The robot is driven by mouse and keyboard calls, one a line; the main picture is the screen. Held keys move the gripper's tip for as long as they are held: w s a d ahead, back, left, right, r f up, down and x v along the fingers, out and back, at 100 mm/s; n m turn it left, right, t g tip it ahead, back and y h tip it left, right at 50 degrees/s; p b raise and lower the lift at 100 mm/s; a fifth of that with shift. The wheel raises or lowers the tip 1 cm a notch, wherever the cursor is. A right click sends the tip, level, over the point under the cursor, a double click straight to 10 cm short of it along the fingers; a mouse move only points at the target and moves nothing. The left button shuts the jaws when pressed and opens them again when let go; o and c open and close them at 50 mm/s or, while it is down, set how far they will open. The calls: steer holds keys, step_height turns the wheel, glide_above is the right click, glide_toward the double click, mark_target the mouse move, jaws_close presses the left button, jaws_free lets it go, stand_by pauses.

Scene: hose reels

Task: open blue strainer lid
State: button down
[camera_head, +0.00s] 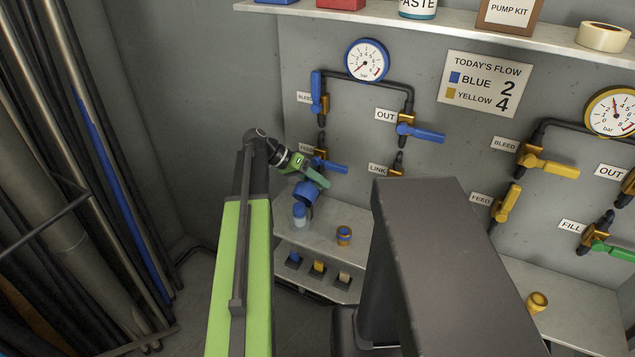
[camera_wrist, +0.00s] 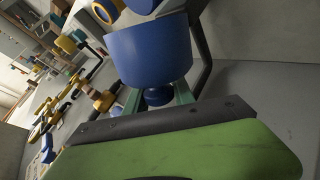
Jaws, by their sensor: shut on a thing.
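The blue lid (camera_head: 305,193) is a cup-shaped cap, held tilted just above a small clear-and-blue strainer (camera_head: 300,214) on the lower shelf. In the head view the lid overlaps the strainer's top, and I cannot tell whether they touch. My gripper (camera_head: 314,179) comes down from the upper left and is shut on the lid. In the wrist view the lid (camera_wrist: 150,52) is large, with its narrow knob (camera_wrist: 158,97) between the green fingers. Part of another blue thing shows beyond the lid at the top edge; I cannot tell what it is.
A yellow-and-blue cup (camera_head: 344,236) stands right of the strainer. Several small blocks sit on a ledge below (camera_head: 318,268). Blue valve handles (camera_head: 328,166) stick out close to my gripper's right. Pipes (camera_head: 95,160) line the left wall.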

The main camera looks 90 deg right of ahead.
steer(key=shift+d+f, duration=0.1)
steer(key=shift+f, duration=0.1)
stand_by(0.5)
steer(key=c, duration=1.1)
jaws_free()
steer(key=p+v, duration=1.1)
steer(key=v, duration=0.6)
steer(key=shift+d+r, duration=0.25)
steer(key=shift+r, duration=0.05)
